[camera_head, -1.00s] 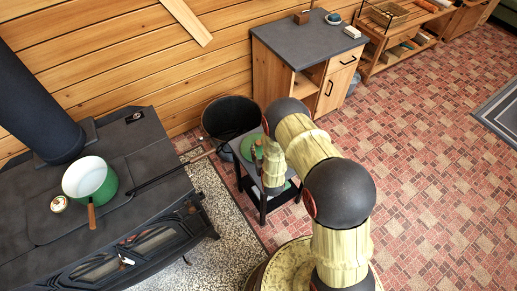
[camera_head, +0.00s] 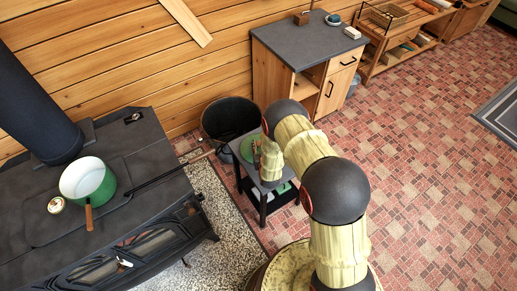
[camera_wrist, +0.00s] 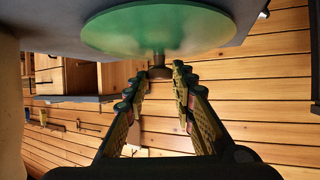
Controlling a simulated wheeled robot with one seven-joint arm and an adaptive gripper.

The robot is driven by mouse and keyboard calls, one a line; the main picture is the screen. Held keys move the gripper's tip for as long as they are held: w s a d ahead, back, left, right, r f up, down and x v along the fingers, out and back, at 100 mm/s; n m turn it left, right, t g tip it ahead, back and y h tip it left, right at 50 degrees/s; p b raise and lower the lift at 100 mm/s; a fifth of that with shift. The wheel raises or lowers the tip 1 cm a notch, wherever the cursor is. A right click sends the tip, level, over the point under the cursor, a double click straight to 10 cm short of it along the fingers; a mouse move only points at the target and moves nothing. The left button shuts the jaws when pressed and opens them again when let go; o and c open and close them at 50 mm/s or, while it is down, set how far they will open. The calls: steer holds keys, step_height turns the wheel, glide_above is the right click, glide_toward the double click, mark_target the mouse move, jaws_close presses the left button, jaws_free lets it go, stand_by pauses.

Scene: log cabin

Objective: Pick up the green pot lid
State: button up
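The green pot lid (camera_head: 247,146) lies on a small dark side table (camera_head: 241,170). My forearm and wrist partly cover it in the head view. The wrist view appears upside down and shows the lid (camera_wrist: 160,28) as a wide green disc at the top, its dark knob (camera_wrist: 159,72) pointing toward my gripper (camera_wrist: 159,75). My gripper is open. Its two fingertips are on either side of the knob, with visible gaps. In the head view the gripper (camera_head: 255,155) is over the table beside the lid, its fingers small and partly hidden.
A black bucket (camera_head: 226,111) stands behind the side table. The dark stove (camera_head: 140,160) at left carries a green pot (camera_head: 105,188). A long poker (camera_head: 165,174) reaches from the stove toward the table. A grey-topped cabinet (camera_head: 300,45) stands behind; open tiled floor is at right.

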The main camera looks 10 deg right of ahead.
jaws_close()
steer(key=shift+r, duration=0.1)
stand_by(0.5)
